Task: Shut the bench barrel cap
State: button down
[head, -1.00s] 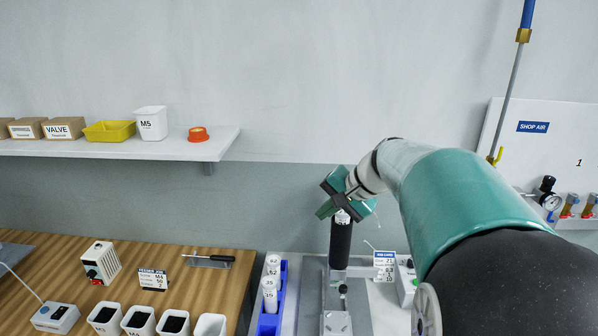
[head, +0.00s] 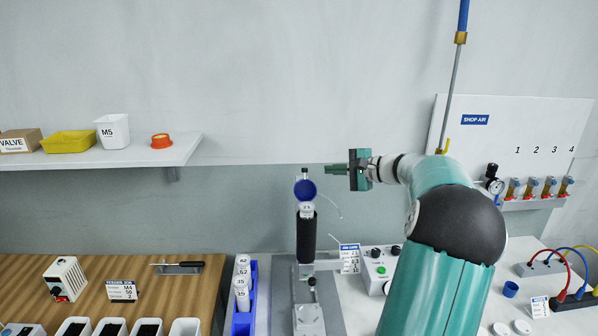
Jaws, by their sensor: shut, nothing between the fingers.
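The bench barrel (head: 306,235) stands upright on a grey metal fixture, black with a white labelled upper part. A round blue cap (head: 305,190) shows its face at the barrel's top and looks stood up on edge rather than lying flat over the mouth. How it joins the barrel is too small to tell. My gripper (head: 328,169) is shut and empty, with its teal fingers pointing left. In the picture it is to the right of the cap and a little higher, apart from it.
A blue rack (head: 254,300) of white labelled tubes stands left of the fixture. A job card (head: 349,257) and a control box (head: 380,268) are to its right. A thin pale tube curves beside the barrel. A shelf (head: 150,157) is at the upper left.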

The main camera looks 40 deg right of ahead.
aim_at(305, 184)
jog(key=w+a, duration=0.3)
jog(key=w, duration=0.2)
jog(key=shift+w+f, duration=0.3)
jog(key=shift+f, duration=0.1)
dwell(0.4)
